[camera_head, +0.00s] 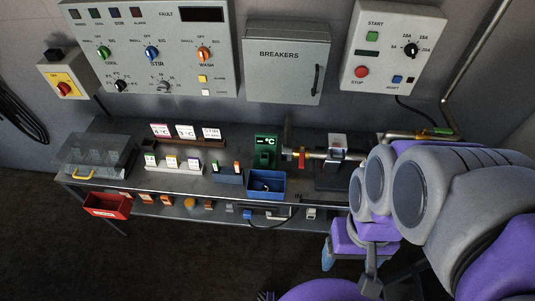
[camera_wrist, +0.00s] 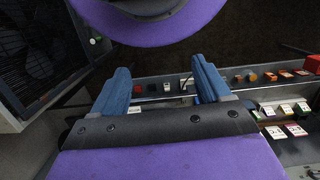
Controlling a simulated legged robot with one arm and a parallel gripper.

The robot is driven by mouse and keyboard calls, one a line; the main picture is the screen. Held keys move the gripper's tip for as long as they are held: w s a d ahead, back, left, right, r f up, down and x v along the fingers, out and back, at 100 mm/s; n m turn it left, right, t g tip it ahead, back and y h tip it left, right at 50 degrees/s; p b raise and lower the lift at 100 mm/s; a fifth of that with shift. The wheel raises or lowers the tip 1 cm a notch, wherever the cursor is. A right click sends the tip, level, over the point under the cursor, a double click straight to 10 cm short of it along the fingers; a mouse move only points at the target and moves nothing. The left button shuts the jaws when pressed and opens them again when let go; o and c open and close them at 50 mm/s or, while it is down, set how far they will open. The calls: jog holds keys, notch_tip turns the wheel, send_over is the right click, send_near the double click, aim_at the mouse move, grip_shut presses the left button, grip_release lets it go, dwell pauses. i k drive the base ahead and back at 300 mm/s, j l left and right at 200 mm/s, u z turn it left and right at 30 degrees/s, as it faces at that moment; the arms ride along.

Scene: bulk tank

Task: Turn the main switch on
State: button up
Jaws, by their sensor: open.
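The likely main switch (camera_head: 64,88), a red rotary knob on a yellow plate, sits on a small grey wall box at the far left in the head view. Its label and exact handle angle are too small to read. My gripper (camera_head: 328,262) hangs low in front of the bench, far to the right of the switch and below it. In the wrist view my gripper (camera_wrist: 162,82) shows two blue fingers spread apart with nothing between them. The switch is not recognisable in the wrist view.
The bench (camera_head: 110,127) carries a clear-lidded case (camera_head: 95,155), label cards, a blue bin (camera_head: 266,184) and piping. A red bin (camera_head: 107,206) hangs at its front left. A control panel (camera_head: 150,45) and breaker cabinet (camera_head: 287,65) are on the wall. Floor before the bench's left is clear.

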aim_at(65, 89)
jog(key=u, duration=1.65)
jog(key=i+j, duration=1.5)
jog(key=i, duration=0.1)
